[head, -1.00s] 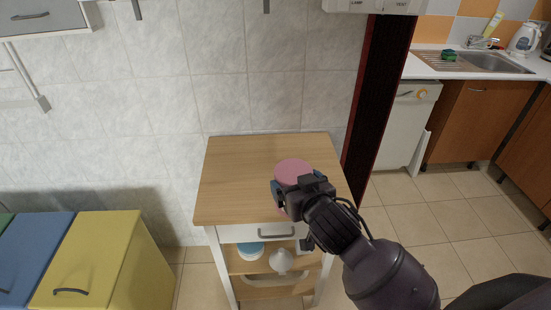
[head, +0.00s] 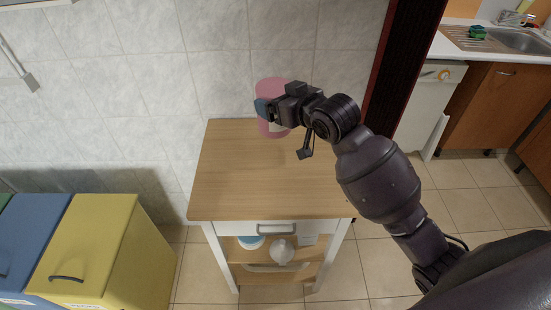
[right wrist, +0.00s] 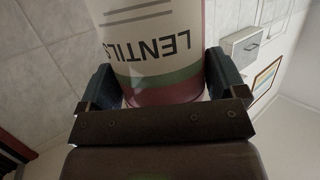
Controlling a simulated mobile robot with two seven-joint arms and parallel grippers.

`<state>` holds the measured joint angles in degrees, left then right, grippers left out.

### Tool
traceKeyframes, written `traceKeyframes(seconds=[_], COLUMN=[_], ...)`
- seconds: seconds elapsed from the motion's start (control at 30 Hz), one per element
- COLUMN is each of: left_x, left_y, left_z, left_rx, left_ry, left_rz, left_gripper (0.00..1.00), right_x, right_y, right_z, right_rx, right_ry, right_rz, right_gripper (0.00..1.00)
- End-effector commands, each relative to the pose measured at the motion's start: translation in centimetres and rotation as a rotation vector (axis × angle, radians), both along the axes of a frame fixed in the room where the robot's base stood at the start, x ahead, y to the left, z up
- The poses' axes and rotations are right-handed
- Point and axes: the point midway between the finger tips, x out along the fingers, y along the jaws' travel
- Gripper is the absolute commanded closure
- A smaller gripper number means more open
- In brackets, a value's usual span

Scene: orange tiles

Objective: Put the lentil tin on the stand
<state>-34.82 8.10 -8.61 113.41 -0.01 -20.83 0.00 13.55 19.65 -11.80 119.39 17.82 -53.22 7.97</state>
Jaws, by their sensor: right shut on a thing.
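The lentil tin (head: 272,88), pink with a pale label, is at the back edge of the stand's wooden top (head: 250,178) in the head view. My right gripper (head: 268,107) is shut around it from the right. In the right wrist view the tin (right wrist: 155,45) sits between both fingers of the right gripper (right wrist: 160,82), and its word LENTILS reads upside down. The tin's lower end overlaps the back of the top in the head view; I cannot tell whether it touches. My left gripper is not in view.
The top is otherwise bare. Shelves below hold a blue-and-white container (head: 250,242) and a white item (head: 282,250). A yellow bin (head: 95,245) and a blue bin (head: 35,240) stand left. A tiled wall (head: 150,90) is close behind; a dark red post (head: 405,65) stands right.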

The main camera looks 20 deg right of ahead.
Motion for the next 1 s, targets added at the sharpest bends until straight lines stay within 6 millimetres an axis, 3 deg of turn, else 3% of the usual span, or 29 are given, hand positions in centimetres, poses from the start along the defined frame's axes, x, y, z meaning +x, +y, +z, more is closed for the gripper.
traceKeyframes(seconds=[0.7, 1.0], left_x=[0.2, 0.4], left_y=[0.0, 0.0], left_z=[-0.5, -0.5], left_rx=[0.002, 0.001], left_ry=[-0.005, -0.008], left_rz=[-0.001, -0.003], left_gripper=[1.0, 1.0], right_x=[0.1, 0.1], right_y=[0.1, 0.0], right_z=[-13.7, -16.0], right_rx=[0.002, 0.002], right_ry=[0.001, 0.0], right_rz=[0.004, 0.003], right_gripper=[0.47, 0.47])
